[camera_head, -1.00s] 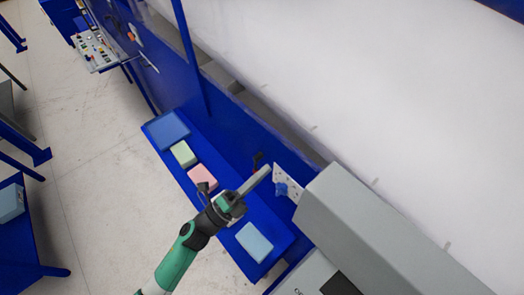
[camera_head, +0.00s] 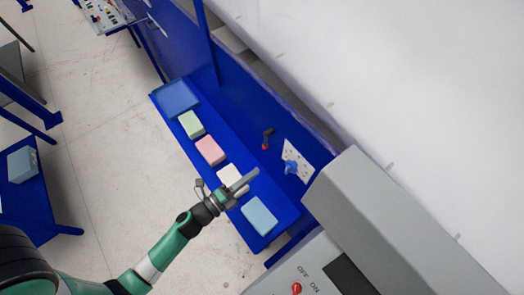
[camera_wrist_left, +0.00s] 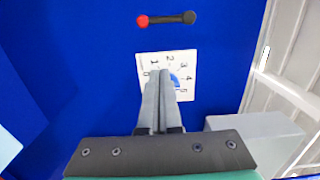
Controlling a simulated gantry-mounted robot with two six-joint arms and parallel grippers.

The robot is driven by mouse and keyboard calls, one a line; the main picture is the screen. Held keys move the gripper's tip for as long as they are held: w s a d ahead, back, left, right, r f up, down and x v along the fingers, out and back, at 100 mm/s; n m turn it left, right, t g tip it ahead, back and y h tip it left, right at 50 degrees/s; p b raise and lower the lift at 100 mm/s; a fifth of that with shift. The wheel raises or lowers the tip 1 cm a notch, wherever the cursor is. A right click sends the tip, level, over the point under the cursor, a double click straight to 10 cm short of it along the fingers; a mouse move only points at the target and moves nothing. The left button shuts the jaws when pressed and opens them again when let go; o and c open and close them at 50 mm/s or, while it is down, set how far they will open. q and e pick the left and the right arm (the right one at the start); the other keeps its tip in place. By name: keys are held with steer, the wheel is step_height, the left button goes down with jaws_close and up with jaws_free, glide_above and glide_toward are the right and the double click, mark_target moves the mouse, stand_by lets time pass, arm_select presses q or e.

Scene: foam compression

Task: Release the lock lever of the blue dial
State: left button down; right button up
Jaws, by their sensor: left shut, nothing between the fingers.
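The blue dial (camera_head: 291,167) sits on a white numbered plate (camera_head: 298,155) on the blue machine wall. It also shows in the left wrist view (camera_wrist_left: 175,81), partly covered by my fingers. A black lever with a red end (camera_head: 267,139) is on the wall to the left of the plate. In the left wrist view the lever (camera_wrist_left: 168,19) lies across above the plate, its red end to the left. My left gripper (camera_head: 254,172) is shut and empty, apart from the lever, with its fingertips in front of the plate in the wrist view (camera_wrist_left: 161,78). My right gripper is out of view.
A blue shelf (camera_head: 273,238) below the wall holds a blue tray (camera_head: 178,98) and green (camera_head: 191,125), pink (camera_head: 210,151), white (camera_head: 229,175) and light blue (camera_head: 259,216) blocks. A grey housing (camera_head: 380,220) stands right of the dial.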

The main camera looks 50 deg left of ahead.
mark_target(267, 133)
arm_select(q)
steer(key=w+a+p, duration=0.1)
steer(key=w+a, duration=0.3)
steer(key=w, duration=0.3)
steer(key=shift+w+p, duration=0.4)
steer(key=shift+d, duration=0.1)
